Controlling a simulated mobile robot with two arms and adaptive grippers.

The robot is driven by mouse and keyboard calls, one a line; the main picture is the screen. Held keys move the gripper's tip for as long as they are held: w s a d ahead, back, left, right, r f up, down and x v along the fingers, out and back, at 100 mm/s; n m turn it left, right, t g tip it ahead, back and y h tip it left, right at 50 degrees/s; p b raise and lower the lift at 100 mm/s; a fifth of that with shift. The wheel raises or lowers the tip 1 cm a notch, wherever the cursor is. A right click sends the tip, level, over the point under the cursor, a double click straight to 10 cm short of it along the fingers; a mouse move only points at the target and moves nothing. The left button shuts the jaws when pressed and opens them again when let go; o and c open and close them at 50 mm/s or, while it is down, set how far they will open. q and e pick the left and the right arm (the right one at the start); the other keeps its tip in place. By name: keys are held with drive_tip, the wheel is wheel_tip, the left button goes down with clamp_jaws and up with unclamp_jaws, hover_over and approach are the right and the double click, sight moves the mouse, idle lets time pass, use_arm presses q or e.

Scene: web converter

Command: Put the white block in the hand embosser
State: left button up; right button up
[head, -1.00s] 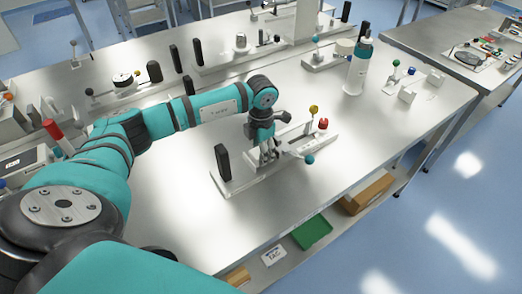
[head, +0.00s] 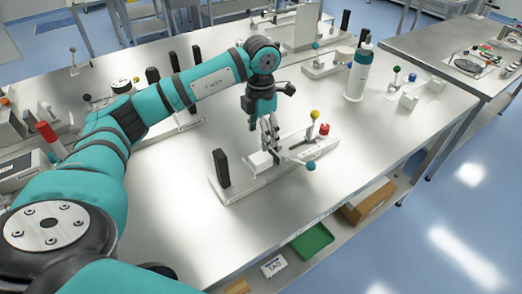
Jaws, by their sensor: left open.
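A device that looks like the hand embosser (head: 234,189) stands on the steel table under my left arm. It has a long pale base, a black upright grip at its left end, and yellow, red and teal knobs toward its right. A white block (head: 260,161) rests on its base, between the black grip and the knobs. My left gripper (head: 270,146) is open, pointing down just above and beside the block, with its fingers apart from it as far as I can see. The fingers partly cover the middle of the device. My right gripper is out of view.
A white bottle with a teal top (head: 359,74) stands behind to the right. Small pale blocks (head: 408,102) sit near the right edge. Other devices line the table's back. A green tray (head: 312,241) lies on the shelf below.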

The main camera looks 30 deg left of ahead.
use_arm(q)
drive_tip(key=shift+r, duration=1.35)
